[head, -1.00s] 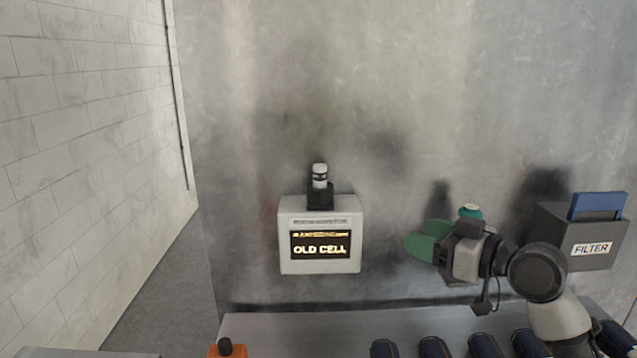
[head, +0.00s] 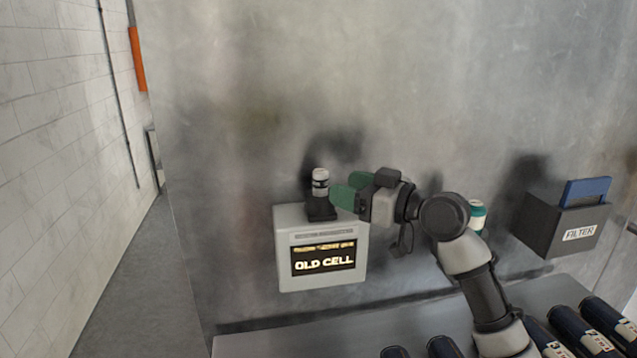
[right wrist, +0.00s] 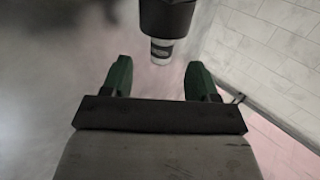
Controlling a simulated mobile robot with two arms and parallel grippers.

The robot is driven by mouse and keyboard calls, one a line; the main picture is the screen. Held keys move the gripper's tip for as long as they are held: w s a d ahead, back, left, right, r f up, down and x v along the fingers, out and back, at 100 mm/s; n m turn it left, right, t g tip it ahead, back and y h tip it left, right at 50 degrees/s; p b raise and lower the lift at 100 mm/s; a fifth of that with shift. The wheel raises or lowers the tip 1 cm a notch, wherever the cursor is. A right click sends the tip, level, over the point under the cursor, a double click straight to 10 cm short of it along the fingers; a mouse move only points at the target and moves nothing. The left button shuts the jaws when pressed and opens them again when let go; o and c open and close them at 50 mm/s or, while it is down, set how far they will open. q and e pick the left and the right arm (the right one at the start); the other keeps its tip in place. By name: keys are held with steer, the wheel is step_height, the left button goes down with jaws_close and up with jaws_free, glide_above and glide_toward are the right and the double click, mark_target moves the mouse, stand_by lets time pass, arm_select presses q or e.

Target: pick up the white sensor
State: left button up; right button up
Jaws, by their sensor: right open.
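The white sensor (head: 320,180) is a small white cylinder with a dark band. It stands upright in a black socket (head: 321,209) on top of a grey box (head: 283,250) whose screen reads OLD CELL. My right gripper (head: 343,194) has green fingers and is just right of the sensor. In the right wrist view its two fingers (right wrist: 155,78) are spread with nothing between them. The sensor (right wrist: 162,52) shows there beyond the fingertips, near the middle of the gap, below the black socket (right wrist: 167,17). My left gripper is not in view.
A dark box marked FILTER (head: 569,231) with a blue piece (head: 586,191) is at the right. A teal-and-white bottle (head: 477,214) is partly behind my right arm. Several dark cylinders (head: 575,330) lie along the lower right. A metal wall stands behind.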

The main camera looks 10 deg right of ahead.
mark_target(327, 182)
steer(key=shift+w+a, duration=0.25)
steer(key=shift+a, duration=0.05)
steer(key=p+x, duration=0.1)
steer(key=x, duration=0.1)
steer(key=p+x, duration=0.2)
steer(key=x, duration=0.1)
steer(key=shift+a+r, duration=0.1)
steer(key=shift+r, duration=0.15)
steer(key=shift+w+a+f, duration=0.15)
steer(key=shift+a, duration=0.05)
steer(key=c, duration=1)
steer(key=shift+d, duration=0.1)
